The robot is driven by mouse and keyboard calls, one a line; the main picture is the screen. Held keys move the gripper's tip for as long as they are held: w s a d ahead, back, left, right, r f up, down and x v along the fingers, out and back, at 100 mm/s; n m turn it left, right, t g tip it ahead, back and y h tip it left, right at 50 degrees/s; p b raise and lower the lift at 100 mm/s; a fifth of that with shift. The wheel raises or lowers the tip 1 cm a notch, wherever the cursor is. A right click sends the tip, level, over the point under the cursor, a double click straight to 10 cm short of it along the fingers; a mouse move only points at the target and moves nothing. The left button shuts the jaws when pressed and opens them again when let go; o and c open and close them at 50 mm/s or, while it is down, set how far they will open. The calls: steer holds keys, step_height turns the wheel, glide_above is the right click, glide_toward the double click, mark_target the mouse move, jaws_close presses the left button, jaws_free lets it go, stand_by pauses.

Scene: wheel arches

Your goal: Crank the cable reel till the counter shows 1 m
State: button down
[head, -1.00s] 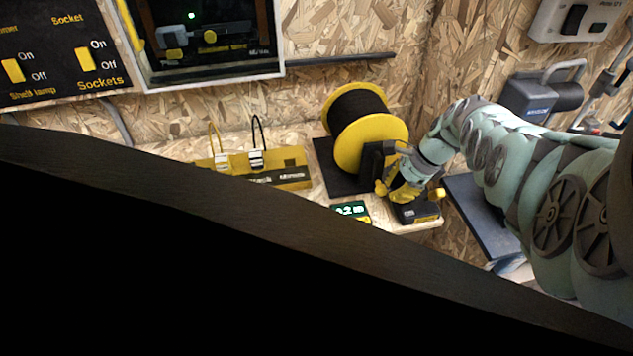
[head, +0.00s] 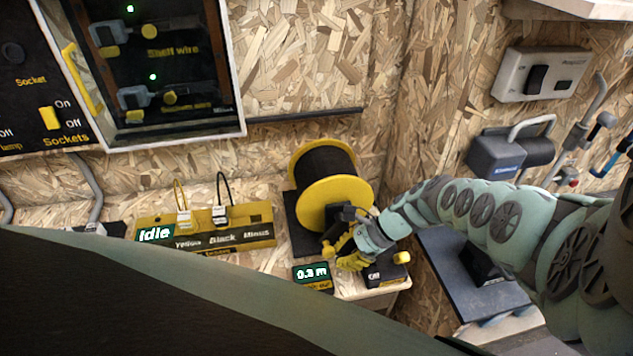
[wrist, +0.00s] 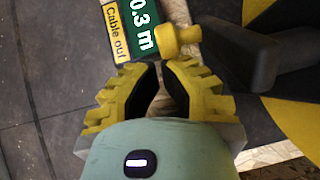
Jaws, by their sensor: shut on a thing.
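The cable reel (head: 337,203) has yellow flanges and dark cable, and stands on a dark base by the wall. Its dark crank arm (wrist: 245,62) ends in a yellow knob (wrist: 178,40). My gripper (head: 338,250), with yellow ribbed fingers, is at the front of the reel. In the wrist view my gripper (wrist: 162,66) has its fingertips at the knob and is shut on it; the exact contact is hard to see. The counter (head: 311,274), just left of my gripper, reads 0.3 m. It also shows in the wrist view (wrist: 140,35), with a "Cable out" label.
A yellow terminal box (head: 205,232) marked "Idle" stands left of the reel. A small black-and-yellow box (head: 385,268) sits right of my gripper at the bench edge. A dark panel (head: 470,280) lies lower right. Wall switches (head: 540,75) are at upper right.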

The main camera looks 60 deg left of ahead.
mark_target(331, 256)
steer(key=shift+s+a+f, duration=0.1)
steer(key=shift+s, duration=0.35)
steer(key=f+g+b, duration=0.1)
steer(key=b, duration=0.3)
steer(key=shift+s+a+f+y, duration=0.15)
steer(key=shift+y, duration=0.15)
steer(key=shift+s+g+y+b, duration=0.1)
steer(key=shift+g+y+b, duration=0.2)
steer(key=shift+g+b, duration=0.7)
steer(key=shift+s+r+b, duration=0.2)
steer(key=shift+r+b, duration=0.15)
steer(key=shift+b, duration=0.35)
steer(key=shift+s+a+r+g+y+b, duration=0.15)
steer(key=shift+s+r+g+y+b, duration=0.15)
steer(key=shift+r+g+y+b, duration=0.25)
steer(key=shift+s+a+r+p, duration=0.1)
steer(key=shift+s+r+p, duration=0.15)
steer(key=shift+r+p, duration=0.3)
steer(key=shift+s+a+r, duration=0.1)
steer(key=shift+s+r, duration=0.1)
steer(key=shift+s, duration=0.05)
steer(key=shift+s+a+r+p, duration=0.1)
steer(key=shift+s+p, duration=0.1)
steer(key=shift+p, duration=0.2)
